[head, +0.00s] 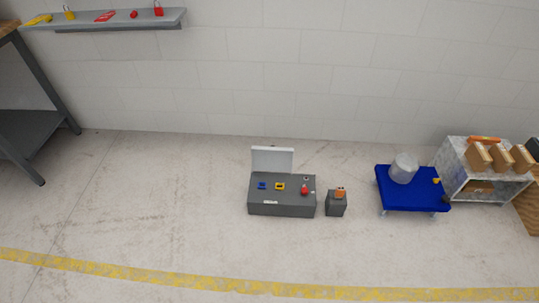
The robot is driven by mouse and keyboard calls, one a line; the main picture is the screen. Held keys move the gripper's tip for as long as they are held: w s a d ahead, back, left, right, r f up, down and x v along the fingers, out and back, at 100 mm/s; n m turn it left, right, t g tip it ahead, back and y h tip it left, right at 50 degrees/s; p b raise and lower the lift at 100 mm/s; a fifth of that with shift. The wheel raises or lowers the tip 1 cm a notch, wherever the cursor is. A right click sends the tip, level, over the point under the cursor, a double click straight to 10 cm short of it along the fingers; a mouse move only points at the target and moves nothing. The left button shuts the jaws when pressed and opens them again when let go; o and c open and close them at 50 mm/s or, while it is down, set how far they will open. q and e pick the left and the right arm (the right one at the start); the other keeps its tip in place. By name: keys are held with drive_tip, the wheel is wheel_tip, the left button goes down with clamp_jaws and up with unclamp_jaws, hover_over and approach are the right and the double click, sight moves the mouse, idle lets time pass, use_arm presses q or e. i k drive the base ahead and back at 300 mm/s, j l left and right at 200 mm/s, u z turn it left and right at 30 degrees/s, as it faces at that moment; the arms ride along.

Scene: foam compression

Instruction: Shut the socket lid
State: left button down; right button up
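A low grey box (282,207) stands on the floor near the middle of the head view. A white panel (273,159) stands upright along its back edge; I cannot tell whether it is the socket lid. On the box top are a blue socket-like part (262,186), a yellow part (280,186) and a red knob (304,190). A small grey block (336,207) with an orange top part stands just right of the box. Neither of my grippers is in view.
A blue platform cart (412,190) with a grey bucket (403,168) stands right of the box. A shelf unit with boxes (480,155) is at far right. A wall shelf (110,20) and workbench (38,125) are left. The floor before the box is clear.

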sight(274, 158)
drive_tip(key=k+z, duration=0.1)
drive_tip(key=z, duration=1.6)
drive_tip(key=j+z, duration=0.2)
drive_tip(key=j, duration=0.75)
drive_tip(key=j+z, duration=0.2)
drive_tip(key=j, duration=0.75)
drive_tip(key=k+j+z, duration=0.2)
drive_tip(key=j, duration=0.7)
drive_tip(key=i+j, duration=0.05)
drive_tip(key=i, duration=0.05)
